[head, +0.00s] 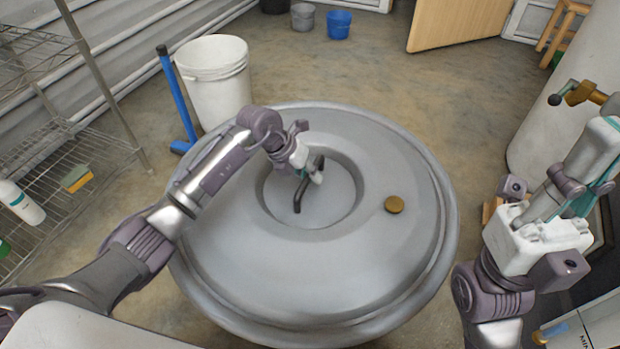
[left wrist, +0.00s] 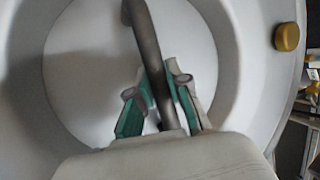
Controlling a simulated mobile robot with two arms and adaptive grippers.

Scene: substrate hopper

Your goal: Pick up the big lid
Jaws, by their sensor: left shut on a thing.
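The big lid (head: 380,262) is a wide, round grey disc with a raised ring and a sunken centre. A dark bar handle (head: 298,198) stands across the sunken centre. My left gripper (head: 312,174) is shut on this handle. In the left wrist view, its green-padded fingers (left wrist: 158,100) sit on both sides of the handle bar (left wrist: 143,38). Whether the lid is seated or raised cannot be told. My right gripper (head: 598,150) is at the right edge, away from the lid, and its fingers are unclear.
A small brass-coloured cap (head: 394,204) is on the lid's right side. A white bucket (head: 216,85) and a blue-handled tool (head: 177,100) stand behind left. A wire rack (head: 95,150) is at left. A pale cylinder (head: 550,120) with a brass valve (head: 582,93) is at right. Open floor lies behind.

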